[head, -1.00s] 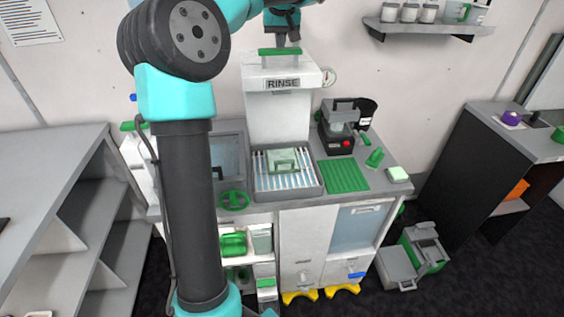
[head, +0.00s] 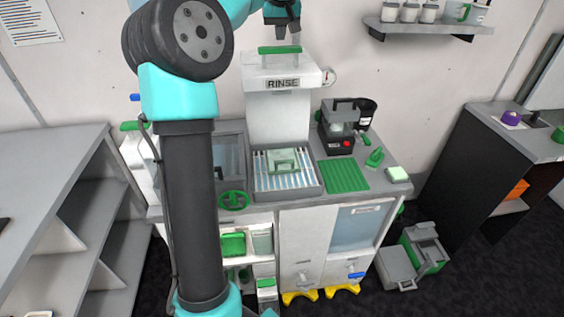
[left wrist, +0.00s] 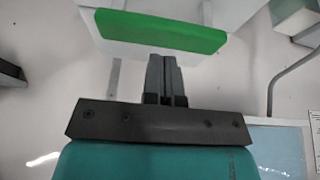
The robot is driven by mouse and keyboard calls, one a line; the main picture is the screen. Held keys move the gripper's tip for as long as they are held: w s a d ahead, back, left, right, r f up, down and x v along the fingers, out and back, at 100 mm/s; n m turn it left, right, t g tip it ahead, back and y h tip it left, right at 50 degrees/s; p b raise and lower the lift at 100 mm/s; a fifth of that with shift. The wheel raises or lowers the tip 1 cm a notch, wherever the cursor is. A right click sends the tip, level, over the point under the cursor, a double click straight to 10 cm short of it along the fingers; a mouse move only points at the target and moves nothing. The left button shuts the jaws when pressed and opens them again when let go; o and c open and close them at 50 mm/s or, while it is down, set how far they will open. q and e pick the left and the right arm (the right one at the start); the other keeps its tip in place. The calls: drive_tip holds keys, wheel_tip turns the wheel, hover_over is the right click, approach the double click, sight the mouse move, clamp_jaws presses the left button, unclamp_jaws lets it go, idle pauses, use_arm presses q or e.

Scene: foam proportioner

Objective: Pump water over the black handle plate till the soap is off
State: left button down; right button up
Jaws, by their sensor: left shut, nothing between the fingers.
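The white rinse station, marked RINSE (head: 282,84), has a green-topped pump handle (head: 279,50) on its head. My left gripper (head: 288,33) is shut and empty, just above and behind the handle and apart from it in the head view. In the left wrist view the shut fingers (left wrist: 163,76) point toward the green handle bar (left wrist: 160,32). A pale green plate with a raised grip (head: 284,160) lies on the slatted rack (head: 262,184) under the rinse head. Its colour looks pale, not black, and I cannot tell soap from surface. My right gripper is out of view.
A green ribbed mat (head: 343,175) and a black device with a red button (head: 341,140) stand right of the rack. A green valve wheel (head: 233,200) sits at the counter's front. My own arm covers the counter's left part.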

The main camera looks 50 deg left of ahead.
use_arm(q)
drive_tip(key=shift+r, duration=0.1)
wheel_tip(320, 180, up, 6)
drive_tip(key=shift+f, duration=0.1)
idle(0.7)
